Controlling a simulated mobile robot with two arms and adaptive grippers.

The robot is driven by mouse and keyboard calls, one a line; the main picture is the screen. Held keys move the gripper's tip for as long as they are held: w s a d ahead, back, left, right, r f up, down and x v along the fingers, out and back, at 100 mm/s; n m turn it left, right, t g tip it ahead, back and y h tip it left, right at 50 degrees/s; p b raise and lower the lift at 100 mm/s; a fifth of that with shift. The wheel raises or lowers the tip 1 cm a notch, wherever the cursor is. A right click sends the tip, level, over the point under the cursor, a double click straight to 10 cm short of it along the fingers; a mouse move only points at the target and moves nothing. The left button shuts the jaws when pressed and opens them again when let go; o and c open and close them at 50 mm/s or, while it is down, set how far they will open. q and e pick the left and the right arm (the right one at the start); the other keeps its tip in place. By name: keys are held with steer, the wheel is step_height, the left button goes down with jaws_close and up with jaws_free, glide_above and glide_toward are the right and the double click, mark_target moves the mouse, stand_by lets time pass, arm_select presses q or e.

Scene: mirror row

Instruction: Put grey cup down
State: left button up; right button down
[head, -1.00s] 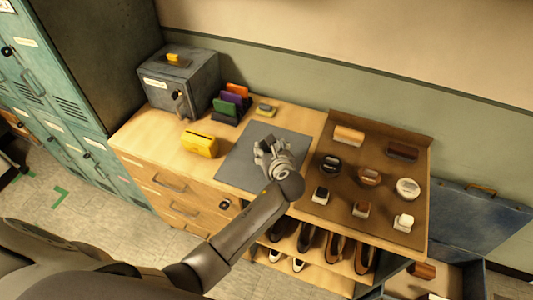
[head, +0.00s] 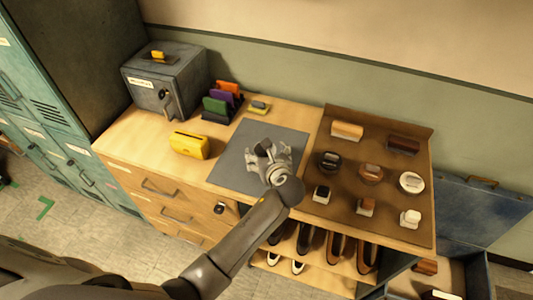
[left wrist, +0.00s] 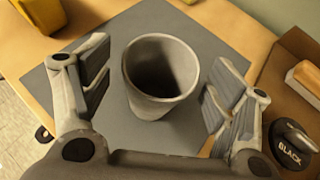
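The grey cup (left wrist: 160,82) stands upright on the grey mat (left wrist: 150,20) in the left wrist view, and I look down into its dark, empty-looking inside. My left gripper (left wrist: 160,95) is open, with one finger on each side of the cup and a visible gap at both sides. In the head view my left gripper (head: 268,160) is over the middle of the grey mat (head: 235,172) on the wooden counter and hides most of the cup. My right gripper is not in view.
A brown tray (head: 340,185) with several brushes and polish tins lies right of the mat. A yellow box (head: 189,144), a colored file rack (head: 221,103) and a grey metal box (head: 165,80) stand to the left. Shoes sit on a shelf below.

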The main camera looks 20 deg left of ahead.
arm_select(q)
steer(key=shift+s+d+r, duration=0.1)
steer(key=shift+r, duration=0.05)
steer(key=shift+s+d+r, duration=0.15)
steer(key=shift+s+d, duration=0.05)
steer(key=shift+s, duration=0.1)
steer(key=b+v, duration=0.1)
steer(key=v, duration=1)
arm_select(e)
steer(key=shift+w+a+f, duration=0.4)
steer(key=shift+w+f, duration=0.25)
